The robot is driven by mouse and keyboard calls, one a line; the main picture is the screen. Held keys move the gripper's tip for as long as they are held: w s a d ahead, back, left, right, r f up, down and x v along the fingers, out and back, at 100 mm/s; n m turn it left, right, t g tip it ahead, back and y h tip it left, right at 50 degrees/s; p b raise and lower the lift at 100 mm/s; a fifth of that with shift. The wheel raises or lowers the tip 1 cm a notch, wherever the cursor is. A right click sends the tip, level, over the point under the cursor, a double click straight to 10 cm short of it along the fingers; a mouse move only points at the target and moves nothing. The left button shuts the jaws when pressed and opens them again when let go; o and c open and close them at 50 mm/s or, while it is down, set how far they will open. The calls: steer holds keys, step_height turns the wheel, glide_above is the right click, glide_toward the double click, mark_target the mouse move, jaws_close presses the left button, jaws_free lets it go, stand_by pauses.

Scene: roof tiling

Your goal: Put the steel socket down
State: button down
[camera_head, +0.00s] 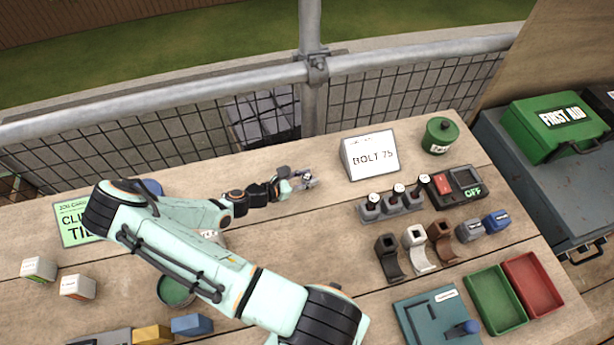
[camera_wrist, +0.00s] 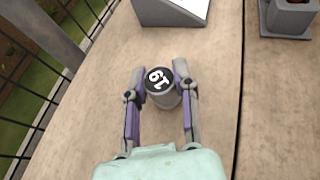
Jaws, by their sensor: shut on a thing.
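The steel socket (camera_wrist: 163,90) is a short grey cylinder with a black top marked "19" in white. In the wrist view it sits upright between the two fingers of my gripper (camera_wrist: 160,88). My gripper is shut on it. In the head view my gripper (camera_head: 308,178) is over the wooden table, left of and in front of the "BOLT 75" sign, and the socket is very small there. I cannot tell whether the socket touches the table.
The "BOLT 75" sign (camera_head: 371,156) stands behind and right. A grey rack (camera_head: 392,208) with several sockets is right, near the "OFF" device (camera_head: 457,187). Green (camera_head: 495,300) and red (camera_head: 533,285) trays lie front right. Bare table (camera_head: 300,225) surrounds my gripper.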

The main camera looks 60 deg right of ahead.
steer(key=shift+f, duration=0.2)
steer(key=c, duration=0.9)
jaws_free()
steer(key=shift+o, duration=0.2)
steer(key=shift+r, duration=0.15)
steer(key=v, duration=1.2)
steer(key=shift+a, duration=0.1)
